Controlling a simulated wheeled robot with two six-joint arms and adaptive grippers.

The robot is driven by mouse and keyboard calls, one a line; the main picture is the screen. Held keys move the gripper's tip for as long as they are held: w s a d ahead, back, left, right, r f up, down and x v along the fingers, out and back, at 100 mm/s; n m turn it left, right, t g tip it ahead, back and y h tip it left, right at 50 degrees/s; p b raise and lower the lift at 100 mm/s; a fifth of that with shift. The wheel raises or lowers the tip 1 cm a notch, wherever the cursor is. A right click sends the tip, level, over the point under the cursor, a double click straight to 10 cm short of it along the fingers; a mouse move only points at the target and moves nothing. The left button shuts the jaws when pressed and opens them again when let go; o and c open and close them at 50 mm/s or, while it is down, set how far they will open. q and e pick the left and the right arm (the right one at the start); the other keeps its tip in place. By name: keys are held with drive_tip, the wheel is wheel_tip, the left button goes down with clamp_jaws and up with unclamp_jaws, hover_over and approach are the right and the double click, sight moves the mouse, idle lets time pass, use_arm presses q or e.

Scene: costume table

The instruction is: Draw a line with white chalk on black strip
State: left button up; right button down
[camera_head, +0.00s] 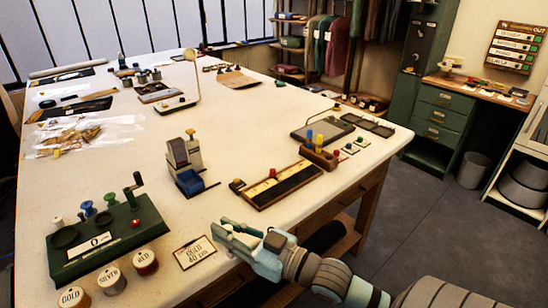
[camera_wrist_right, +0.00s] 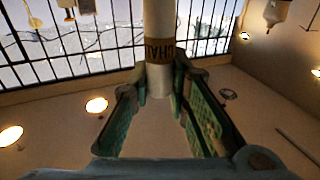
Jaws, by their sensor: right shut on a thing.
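My right gripper (camera_head: 230,237) is over the front edge of the table, fingers pointing left. In the right wrist view the green fingers (camera_wrist_right: 165,105) are shut on a white chalk (camera_wrist_right: 160,45), a thick stick with a brown band of partly readable lettering. I cannot make the chalk out clearly in the head view. A long wooden tray with a dark strip (camera_head: 285,186) lies beyond the gripper, up and to the right. Black flat pieces (camera_head: 75,109) lie at the far left. I cannot tell which is the task's strip. My left gripper is not in view.
A paper card (camera_head: 195,252) lies just left of the gripper. A stapler-like device (camera_head: 186,165) and a block with coloured pegs (camera_head: 319,153) stand farther back. The table's middle is mostly clear.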

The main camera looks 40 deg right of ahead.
drive_tip(key=w+d+r+m+t+h+b, duration=0.1)
drive_tip(key=w+d+m+h+b, duration=0.15)
drive_tip(key=w+d+h, duration=0.6)
drive_tip(key=w+d+r+m+t+h+b, duration=0.15)
drive_tip(key=w+d+m+h, duration=0.3)
drive_tip(key=d, duration=0.65)
drive_tip(key=shift+g+y, duration=0.25)
drive_tip(key=shift+y, duration=0.25)
drive_tip(key=f+b, duration=0.1)
drive_tip(key=b, duration=0.1)
drive_tip(key=f+b, duration=0.1)
drive_tip(key=f, duration=0.1)
drive_tip(key=f+b, duration=0.2)
drive_tip(key=shift+w+a+f+b, duration=0.15)
drive_tip(key=shift+a+f+b, duration=0.05)
drive_tip(key=shift+a+b, duration=0.15)
drive_tip(key=shift+f+b, duration=0.6)
drive_tip(key=shift+b, duration=0.1)
drive_tip(key=shift+d+b, duration=0.5)
drive_tip(key=shift+d, duration=0.55)
